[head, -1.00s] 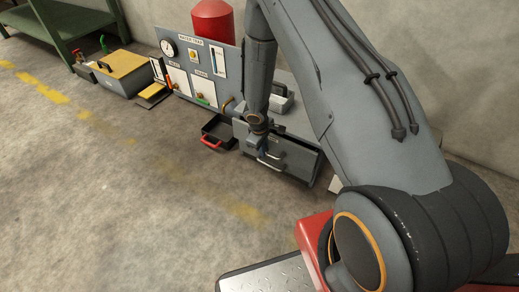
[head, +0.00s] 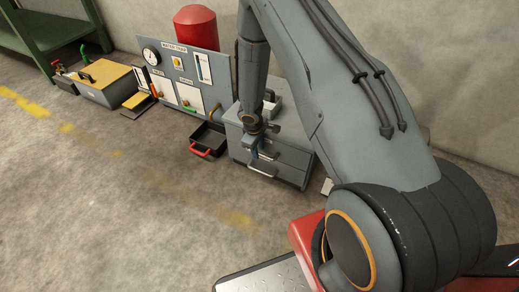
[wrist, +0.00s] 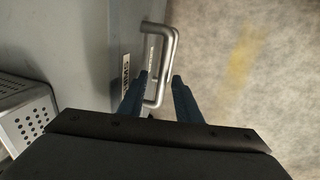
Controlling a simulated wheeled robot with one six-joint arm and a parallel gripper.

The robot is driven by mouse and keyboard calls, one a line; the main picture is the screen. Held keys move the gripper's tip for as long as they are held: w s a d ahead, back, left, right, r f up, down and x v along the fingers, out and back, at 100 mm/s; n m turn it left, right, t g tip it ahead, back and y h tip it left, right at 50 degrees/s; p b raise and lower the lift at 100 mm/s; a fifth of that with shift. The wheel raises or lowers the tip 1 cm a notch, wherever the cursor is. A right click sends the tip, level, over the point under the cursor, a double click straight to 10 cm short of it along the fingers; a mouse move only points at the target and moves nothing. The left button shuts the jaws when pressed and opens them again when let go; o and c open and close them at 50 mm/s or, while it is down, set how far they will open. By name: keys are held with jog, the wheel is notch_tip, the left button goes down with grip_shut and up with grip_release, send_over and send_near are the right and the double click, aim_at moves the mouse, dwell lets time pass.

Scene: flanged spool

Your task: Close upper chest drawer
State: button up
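The grey chest (head: 295,174) stands against the wall in the head view, with two drawer fronts one above the other. The upper drawer (head: 289,156) looks flush or nearly flush with the chest; a small gap cannot be ruled out. My gripper (head: 254,150) is at its front, pointing down. In the wrist view my gripper (wrist: 159,77) has its two blue fingers apart, one on each side of the metal bar handle (wrist: 173,48). Whether they touch the bar is unclear. A label (wrist: 126,76) shows on the drawer front.
A perforated grey box (wrist: 22,112) sits on the chest top. The floor in front is clear.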

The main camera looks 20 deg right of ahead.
notch_tip(320, 180, up, 7)
jog(key=p, duration=0.2)
jog(key=shift+s+a+r, duration=0.2)
jog(key=shift+s+a, duration=0.25)
